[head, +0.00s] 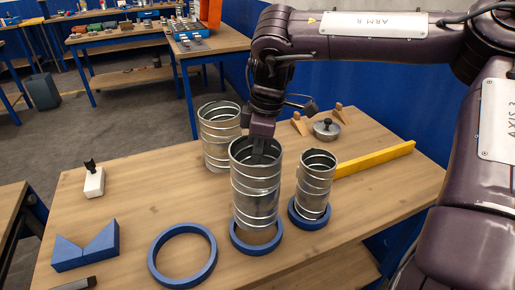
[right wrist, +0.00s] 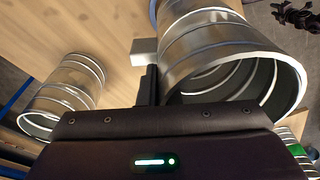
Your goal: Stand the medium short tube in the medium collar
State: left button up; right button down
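The medium short tube (head: 256,190) is a ribbed, shiny metal cylinder, upright in the head view. My right gripper (head: 261,150) is at its top rim and shut on its wall; the right wrist view shows one dark finger (right wrist: 148,86) beside the tube (right wrist: 215,45), the other finger is hidden. The medium collar (head: 256,249) is a blue ring on the table under the tube. Bare wood shows inside the collar's front, below the tube's lower edge, so the tube seems slightly above it. My left gripper is not in view.
A smaller tube (head: 315,185) stands in a small blue collar (head: 307,222) close on the right. A wider tube (head: 217,140) stands behind on the left. A large empty collar (head: 160,276) lies front left. A yellow bar (head: 375,159), a lidded knob (head: 327,130) and blue V-block (head: 70,262) are around.

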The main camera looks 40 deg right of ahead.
jog(key=shift+f+b, duration=2.9)
jog(key=shift+f, duration=0.75)
jog(key=c, duration=1.6)
grip_release()
jog(key=shift+o, duration=0.2)
jog(key=shift+r, duration=0.1)
jog(key=r, duration=0.7)
jog(key=shift+s+d+r, duration=0.3)
jog(key=shift+s+d, duration=0.1)
